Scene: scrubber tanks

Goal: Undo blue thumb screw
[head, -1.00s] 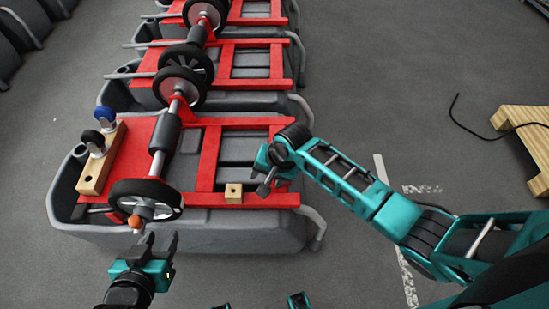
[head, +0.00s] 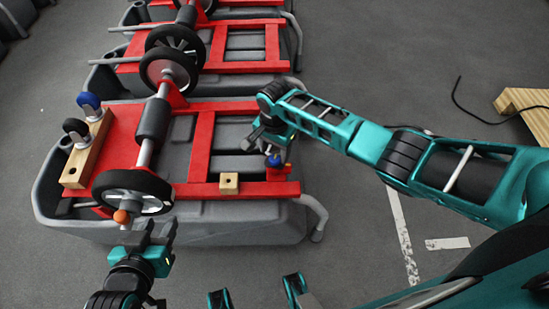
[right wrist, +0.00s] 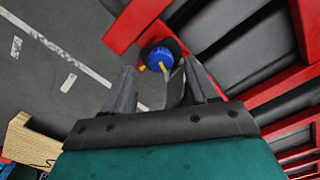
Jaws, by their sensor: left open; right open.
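The blue thumb screw (head: 273,160) sits at the right front corner of the red frame, beside the grey tank's edge. In the right wrist view the same screw (right wrist: 160,57) shows a round blue top, yellow tabs and a dark base. My right gripper (head: 260,141) is open just behind and above the screw. In its wrist view its fingers point towards the screw, which appears just beyond the fingertips; I cannot tell whether they touch it. My left gripper (head: 153,232) is open near the black wheel at the tank's front left.
A small wooden block (head: 229,183) sits on the red frame left of the screw. A wooden bar (head: 83,158) carries black and blue wheels. An orange ball (head: 121,217) is by the front wheel (head: 133,192). A wooden pallet (head: 527,108) and cable lie at right.

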